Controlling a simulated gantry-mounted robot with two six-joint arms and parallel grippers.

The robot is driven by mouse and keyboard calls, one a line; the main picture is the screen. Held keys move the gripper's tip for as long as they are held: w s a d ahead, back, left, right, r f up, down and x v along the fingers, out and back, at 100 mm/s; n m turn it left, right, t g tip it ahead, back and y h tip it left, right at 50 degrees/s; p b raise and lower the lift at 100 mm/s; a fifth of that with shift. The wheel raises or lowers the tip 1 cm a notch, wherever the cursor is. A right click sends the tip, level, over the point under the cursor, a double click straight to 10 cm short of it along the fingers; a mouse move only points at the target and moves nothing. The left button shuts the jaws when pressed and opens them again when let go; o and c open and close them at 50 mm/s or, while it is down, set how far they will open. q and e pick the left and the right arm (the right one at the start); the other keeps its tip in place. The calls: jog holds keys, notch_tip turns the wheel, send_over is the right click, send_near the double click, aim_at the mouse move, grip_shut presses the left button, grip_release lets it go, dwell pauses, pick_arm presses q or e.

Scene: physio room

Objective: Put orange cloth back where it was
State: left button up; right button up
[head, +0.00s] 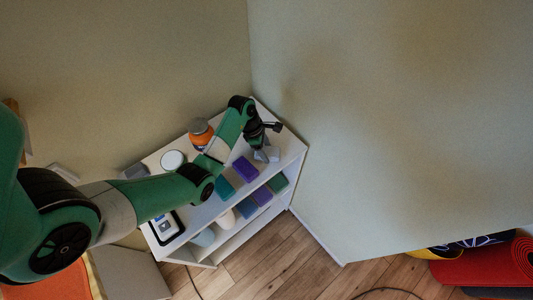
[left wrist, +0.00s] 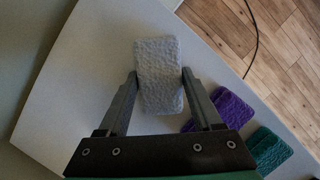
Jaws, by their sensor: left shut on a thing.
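My left gripper (head: 262,138) is over the far right end of the white shelf unit (head: 297,150). In the left wrist view the left gripper (left wrist: 159,76) is shut on a folded grey cloth (left wrist: 158,50), one finger on each side. The grey cloth also shows small in the head view (head: 268,155). It is over the white top; whether it touches cannot be told. I see no folded orange cloth on the shelf. My right gripper is not in view.
Purple (head: 245,168) and teal (head: 223,188) folded cloths lie near the shelf's front edge. An orange-and-white jar (head: 200,132), a round white item (head: 173,160) and a tablet-like device (head: 167,227) also stand there. Walls close in behind and right. A red mat (head: 475,268) lies right.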

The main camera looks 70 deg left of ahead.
pick_arm(q)
jog(key=shift+r, duration=0.1)
jog(key=shift+f, duration=0.3)
jog(key=o, duration=1.3)
jog(key=shift+r, duration=0.1)
jog(key=shift+r, duration=0.2)
jog(key=p+v, duration=0.3)
jog(key=v, duration=0.6)
jog(key=shift+w+p, duration=0.1)
jog(key=shift+p, duration=0.25)
jog(key=p+v, duration=0.2)
jog(key=v, duration=0.1)
jog(key=shift+p, duration=0.35)
